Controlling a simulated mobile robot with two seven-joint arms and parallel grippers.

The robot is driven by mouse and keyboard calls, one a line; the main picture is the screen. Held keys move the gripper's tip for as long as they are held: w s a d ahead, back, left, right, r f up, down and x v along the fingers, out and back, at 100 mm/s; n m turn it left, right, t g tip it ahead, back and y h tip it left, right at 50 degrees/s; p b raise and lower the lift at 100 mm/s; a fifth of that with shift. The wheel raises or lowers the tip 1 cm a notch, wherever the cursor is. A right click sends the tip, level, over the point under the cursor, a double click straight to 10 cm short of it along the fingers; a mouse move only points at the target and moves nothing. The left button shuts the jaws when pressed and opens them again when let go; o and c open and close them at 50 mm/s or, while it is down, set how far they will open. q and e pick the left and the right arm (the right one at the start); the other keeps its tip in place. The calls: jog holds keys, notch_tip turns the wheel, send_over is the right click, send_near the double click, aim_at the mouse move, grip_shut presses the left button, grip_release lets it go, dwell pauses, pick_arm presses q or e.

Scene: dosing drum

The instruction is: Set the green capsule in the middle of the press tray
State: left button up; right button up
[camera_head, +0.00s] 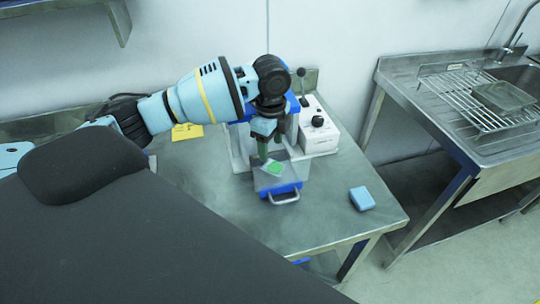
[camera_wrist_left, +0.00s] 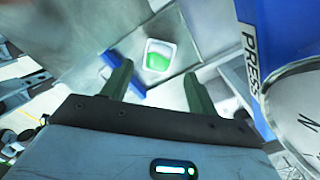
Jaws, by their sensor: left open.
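The green capsule (camera_head: 275,168) lies on the grey plate of the press tray (camera_head: 264,181), which has a blue front and a metal handle. In the left wrist view the capsule (camera_wrist_left: 159,58) is a whitish, rounded square with a green face, and the tray plate (camera_wrist_left: 163,84) shows around it. My left gripper (camera_head: 268,156) is just above the tray. In the left wrist view its two fingers (camera_wrist_left: 152,69) are spread, with the capsule just beyond the tips and no finger visibly touching it. My right gripper is not in view.
The blue press (camera_wrist_left: 244,66) stands close to my left gripper. A white control box (camera_head: 319,132) with a black knob and a lever is beside it. A blue block (camera_head: 362,198) lies at right; a yellow note (camera_head: 187,131) lies at left. The front tabletop is clear.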

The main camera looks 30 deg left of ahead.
pick_arm(q)
notch_tip(320, 180, up, 6)
jog(key=shift+f, duration=0.1)
jog(key=shift+c, duration=0.2)
dwell(1.2)
